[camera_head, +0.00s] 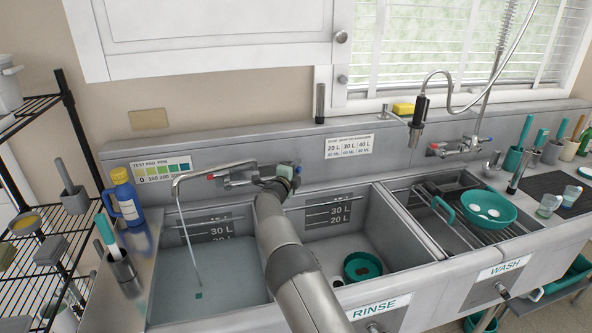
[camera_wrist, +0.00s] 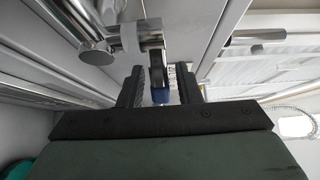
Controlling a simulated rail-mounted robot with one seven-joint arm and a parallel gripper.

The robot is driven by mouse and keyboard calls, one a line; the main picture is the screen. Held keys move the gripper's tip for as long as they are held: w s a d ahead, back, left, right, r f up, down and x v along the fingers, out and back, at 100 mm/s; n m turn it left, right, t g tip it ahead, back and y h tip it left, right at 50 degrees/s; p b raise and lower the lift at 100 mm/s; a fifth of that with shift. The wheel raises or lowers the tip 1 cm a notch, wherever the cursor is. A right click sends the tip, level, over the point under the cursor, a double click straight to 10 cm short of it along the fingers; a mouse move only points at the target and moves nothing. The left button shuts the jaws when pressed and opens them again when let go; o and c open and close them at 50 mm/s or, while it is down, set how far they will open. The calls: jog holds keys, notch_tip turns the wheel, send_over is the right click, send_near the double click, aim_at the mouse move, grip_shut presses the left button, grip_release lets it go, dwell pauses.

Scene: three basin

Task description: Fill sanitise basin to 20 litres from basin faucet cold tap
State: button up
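The sanitise basin (camera_head: 165,290), at the far left, holds pale bluish water. Its surface lies close to the lower volume marks (camera_head: 218,232); the exact level is too small to read. The basin faucet (camera_head: 238,178) is on the back wall, its spout (camera_head: 195,172) reaching over the basin. My gripper (camera_head: 285,172) is at the faucet's right end, hiding the cold tap there. In the wrist view my gripper's fingers (camera_wrist: 160,88) stand apart around a blue-tipped handle (camera_wrist: 160,95), apparently with gaps.
The rinse basin (camera_head: 400,240) holds a teal round item (camera_head: 362,266). A wash basin with a rack and teal bowl (camera_head: 487,208) is further right. A blue bottle (camera_head: 126,198) stands left. A wire shelf (camera_head: 40,110) is at far left. My arm crosses the divider.

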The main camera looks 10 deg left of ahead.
grip_shut()
jog(key=shift+w+f+y+b, duration=0.1)
jog(key=shift+f+y+b, duration=0.15)
jog(key=shift+b, duration=0.8)
jog(key=n+y+b, duration=0.1)
jog(key=b, duration=0.2)
jog(key=shift+w+d+f, duration=0.1)
jog(key=shift+d+f, duration=0.05)
jog(key=shift+f, duration=0.05)
jog(key=y+b, duration=0.1)
jog(key=b, duration=0.1)
jog(key=n+y+b, duration=0.1)
jog(key=b, duration=0.2)
jog(key=y+b, duration=0.1)
jog(key=b, duration=0.2)
jog(key=shift+w+d+f+n+t, duration=0.1)
jog(key=shift+w+f+n+t, duration=0.15)
jog(key=shift+w+n+t, duration=0.15)
jog(key=shift+w+a+r+n+g+y+b, duration=0.1)
jog(key=shift+w+r+n+g+y+b, duration=0.15)
jog(key=shift+n+y+b, duration=1.3)
jog(key=shift+w+a+r+n+g+y+b, duration=0.1)
jog(key=shift+w+r+y+b, duration=0.2)
jog(key=shift+y+b, duration=1.45)
jog(key=shift+w+a+r+n+g+y+b, duration=0.15)
jog(key=shift+w+n+y+b, duration=0.4)
jog(key=shift+b, duration=2.4)
jog(key=shift+s+n, duration=0.15)
jog(key=shift+n, duration=0.25)
